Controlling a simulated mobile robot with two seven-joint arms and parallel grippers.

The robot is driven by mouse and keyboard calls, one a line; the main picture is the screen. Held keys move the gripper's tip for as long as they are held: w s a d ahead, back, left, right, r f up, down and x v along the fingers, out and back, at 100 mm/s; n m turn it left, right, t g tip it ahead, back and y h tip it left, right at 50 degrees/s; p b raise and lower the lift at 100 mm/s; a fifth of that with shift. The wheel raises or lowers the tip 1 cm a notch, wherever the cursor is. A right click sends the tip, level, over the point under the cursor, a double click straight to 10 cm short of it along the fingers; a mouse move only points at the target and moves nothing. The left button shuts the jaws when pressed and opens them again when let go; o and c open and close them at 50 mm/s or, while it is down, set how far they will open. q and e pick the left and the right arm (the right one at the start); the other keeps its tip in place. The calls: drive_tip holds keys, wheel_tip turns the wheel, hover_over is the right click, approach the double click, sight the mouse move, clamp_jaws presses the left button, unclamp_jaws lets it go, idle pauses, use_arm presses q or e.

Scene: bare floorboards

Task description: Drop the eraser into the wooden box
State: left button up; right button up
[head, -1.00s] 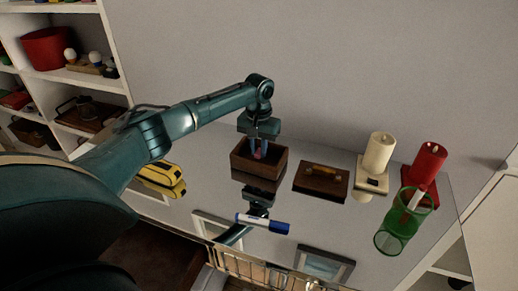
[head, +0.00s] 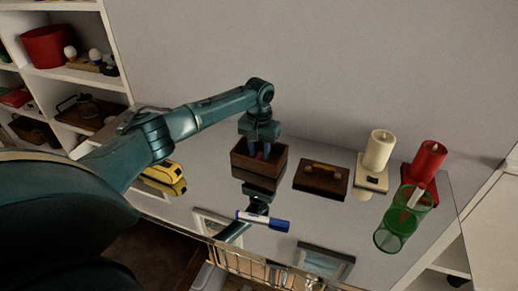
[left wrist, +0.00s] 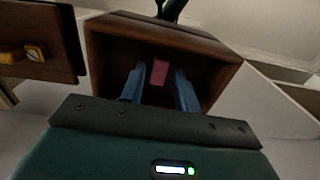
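The wooden box (head: 278,165) is a dark brown open box on the glossy table, and its inside shows in the left wrist view (left wrist: 108,46). My left gripper (head: 262,154) points down into the box. In the left wrist view its two blue fingers (left wrist: 159,88) are spread apart. The pinkish-red eraser (left wrist: 159,72) shows between and beyond the fingertips, inside the box outline, with a gap to each finger. I cannot tell whether it rests on the box floor. My right gripper is in neither view.
A wooden lid with a brass handle (head: 321,180) lies right of the box. A cream candle (head: 379,151), a red candle (head: 428,160) and a green glass (head: 394,238) stand further right. A blue-and-white marker (head: 263,222) lies in front. A yellow object (head: 164,178) is left.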

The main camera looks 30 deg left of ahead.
sight(259, 156)
use_arm(q)
drive_tip(key=shift+o, duration=0.7)
drive_tip(key=shift+r, duration=0.35)
wheel_tip(259, 156, up, 13)
drive_tip(key=shift+f, duration=0.2)
